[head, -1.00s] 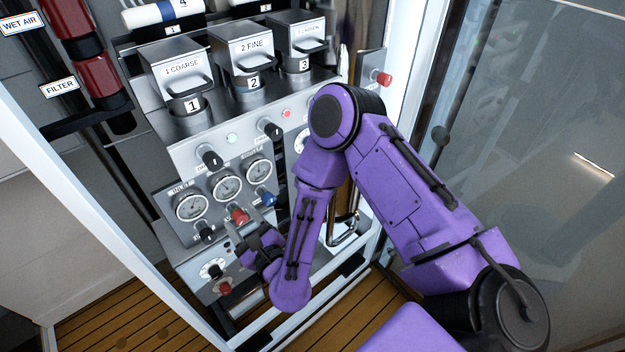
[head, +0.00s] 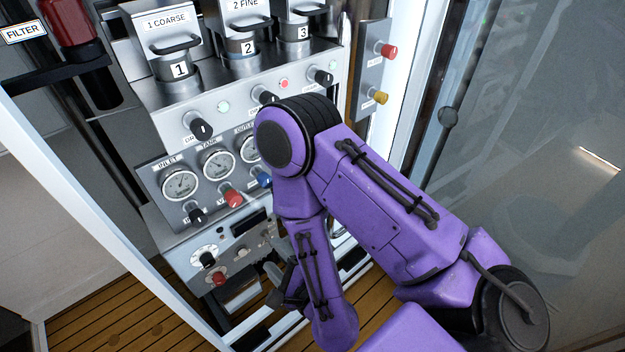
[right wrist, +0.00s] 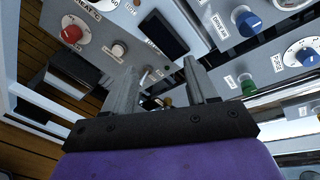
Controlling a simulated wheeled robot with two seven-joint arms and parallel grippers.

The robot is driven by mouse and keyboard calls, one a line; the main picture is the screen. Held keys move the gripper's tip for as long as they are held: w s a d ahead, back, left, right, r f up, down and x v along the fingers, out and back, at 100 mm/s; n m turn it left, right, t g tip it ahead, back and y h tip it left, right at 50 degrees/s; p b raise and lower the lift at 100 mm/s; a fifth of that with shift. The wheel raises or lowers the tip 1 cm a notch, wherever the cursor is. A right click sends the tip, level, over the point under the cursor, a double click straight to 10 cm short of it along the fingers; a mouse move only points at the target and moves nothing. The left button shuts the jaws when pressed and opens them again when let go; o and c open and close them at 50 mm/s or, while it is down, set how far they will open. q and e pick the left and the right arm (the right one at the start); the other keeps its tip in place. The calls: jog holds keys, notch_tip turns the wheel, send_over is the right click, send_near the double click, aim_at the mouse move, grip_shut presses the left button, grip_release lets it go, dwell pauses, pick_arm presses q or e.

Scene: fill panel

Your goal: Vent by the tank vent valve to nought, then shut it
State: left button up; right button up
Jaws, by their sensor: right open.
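The gauge labelled TANK (head: 217,164) sits in the middle of the gauge row in the head view; its needle is too small to read. Below it is a red valve knob (head: 231,197), whose label and setting I cannot read. My right gripper (head: 276,280) is low in front of the panel, below and right of this knob and apart from it, partly hidden by my forearm. In the right wrist view my right gripper (right wrist: 160,72) is open, with nothing seen between its fingers, facing the lower panel. My left gripper is not in view.
The lower panel has a black knob (head: 207,259) and another red knob (head: 219,278). A black knob (head: 195,215) and a blue knob (head: 264,179) flank the valve knob. A side plate bears red and yellow buttons (head: 379,97). A white frame post (head: 100,210) stands left.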

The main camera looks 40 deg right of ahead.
jog(key=s+d+f+n+g+b, duration=0.2)
jog(key=f+n, duration=0.3)
jog(key=f, duration=0.3)
jog(key=s+d+f+n+g+h+b, duration=0.1)
jog(key=s+d+f+n+g+b, duration=0.2)
jog(key=f+n, duration=0.2)
jog(key=shift+d+f, duration=0.4)
jog(key=shift+f, duration=1.1)
dwell(5.2)
